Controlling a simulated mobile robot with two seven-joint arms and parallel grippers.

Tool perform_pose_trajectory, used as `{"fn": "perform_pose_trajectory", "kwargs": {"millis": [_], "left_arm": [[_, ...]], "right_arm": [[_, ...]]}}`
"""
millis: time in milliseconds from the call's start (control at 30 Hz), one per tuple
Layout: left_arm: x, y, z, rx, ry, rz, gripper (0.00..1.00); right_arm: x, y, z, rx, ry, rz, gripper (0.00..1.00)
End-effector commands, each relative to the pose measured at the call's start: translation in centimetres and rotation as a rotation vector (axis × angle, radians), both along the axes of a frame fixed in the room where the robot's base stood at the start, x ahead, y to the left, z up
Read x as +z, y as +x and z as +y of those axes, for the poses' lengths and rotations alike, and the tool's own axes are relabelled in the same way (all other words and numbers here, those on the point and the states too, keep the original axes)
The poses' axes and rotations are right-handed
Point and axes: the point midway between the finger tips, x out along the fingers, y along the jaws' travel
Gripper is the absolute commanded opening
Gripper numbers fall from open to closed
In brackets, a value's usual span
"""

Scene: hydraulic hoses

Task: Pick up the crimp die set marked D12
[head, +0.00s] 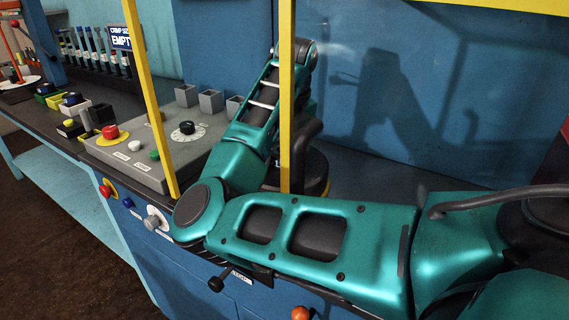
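No die set with a readable D12 mark shows in the head view. Small dark round pieces sit in or on coloured holders at the left of the bench, one at a green and yellow holder (47,90) and one at a white holder (72,100). Their marks are too small to read, so I cannot tell whether they are die sets. My teal arm comes in from the right, bends at the bench edge and rises to a wrist joint near the back wall. No gripper fingers show on it. My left gripper is out of view.
A grey control panel (125,160) has a red button (110,132) and a black dial (187,128). Yellow posts (150,100) rise in front of the bench. A rack of upright tools (95,50) stands beside a sign reading EMPTY (121,38). A blue wall (400,90) closes the back.

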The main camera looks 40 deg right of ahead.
Motion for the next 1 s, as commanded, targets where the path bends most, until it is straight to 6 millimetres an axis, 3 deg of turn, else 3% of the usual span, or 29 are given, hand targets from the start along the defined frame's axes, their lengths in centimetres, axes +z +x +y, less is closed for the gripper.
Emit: {"fn": "perform_pose_trajectory", "kwargs": {"millis": [67, 900, 1000], "left_arm": [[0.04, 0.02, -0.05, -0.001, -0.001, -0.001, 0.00], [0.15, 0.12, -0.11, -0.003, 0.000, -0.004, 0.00], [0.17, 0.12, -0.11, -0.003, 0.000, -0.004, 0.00]], "right_arm": [[0.01, 0.01, 0.02, 0.000, 0.000, 0.000, 0.97], [0.06, 0.00, 0.03, 0.000, 0.001, 0.000, 0.16], [0.21, 0.05, 0.00, 0.000, -0.001, -0.003, 0.10]]}}
